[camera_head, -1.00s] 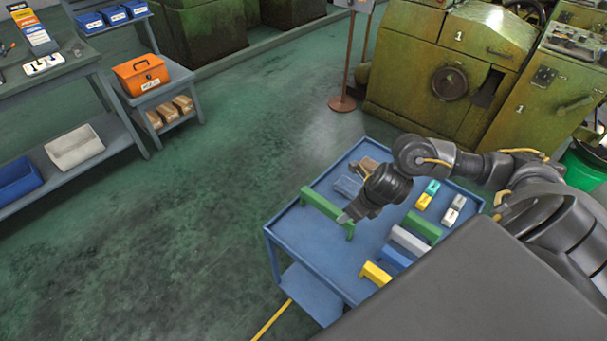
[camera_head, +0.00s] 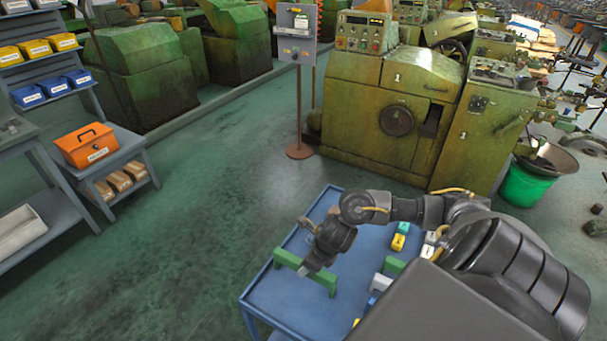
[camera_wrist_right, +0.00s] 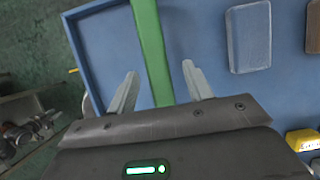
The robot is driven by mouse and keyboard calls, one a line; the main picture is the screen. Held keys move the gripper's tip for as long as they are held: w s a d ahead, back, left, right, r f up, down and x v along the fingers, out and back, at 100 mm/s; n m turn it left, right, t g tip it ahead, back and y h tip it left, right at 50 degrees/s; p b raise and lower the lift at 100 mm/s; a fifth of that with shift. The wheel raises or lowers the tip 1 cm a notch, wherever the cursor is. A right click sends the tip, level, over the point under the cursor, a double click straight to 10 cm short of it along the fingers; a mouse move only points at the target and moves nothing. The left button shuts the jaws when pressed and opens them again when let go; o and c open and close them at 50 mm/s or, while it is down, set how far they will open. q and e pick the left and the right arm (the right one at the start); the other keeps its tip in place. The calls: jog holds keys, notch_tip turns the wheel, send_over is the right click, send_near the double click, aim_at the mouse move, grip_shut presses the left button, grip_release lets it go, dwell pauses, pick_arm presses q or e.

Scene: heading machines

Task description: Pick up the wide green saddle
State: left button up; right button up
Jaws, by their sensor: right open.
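The wide green saddle (camera_head: 288,259) is a long green bar with short legs at its ends, standing near the left edge of the blue cart top. It also shows in the right wrist view (camera_wrist_right: 148,40), running between the fingers. My right gripper (camera_head: 304,270) is at the saddle, hiding part of its middle in the head view. In the wrist view the right gripper (camera_wrist_right: 159,69) is open, one finger on each side of the bar, with gaps visible. I cannot tell how low the fingertips are. A shorter green saddle (camera_head: 394,266) sits farther right. My left gripper is not in view.
The blue cart (camera_head: 262,292) also carries a grey block (camera_head: 381,282), a yellow piece (camera_head: 398,243) and a translucent block (camera_wrist_right: 249,38). A sign post (camera_head: 299,100) and green machines (camera_head: 397,110) stand behind. Open floor lies left of the cart.

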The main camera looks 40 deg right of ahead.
jog(key=shift+p+x, duration=0.35)
jog(key=shift+x, duration=2.15)
jog(key=shift+w+a, duration=0.15)
jog(key=shift+c, duration=0.4)
jog(key=shift+r, duration=0.1)
grip_shut()
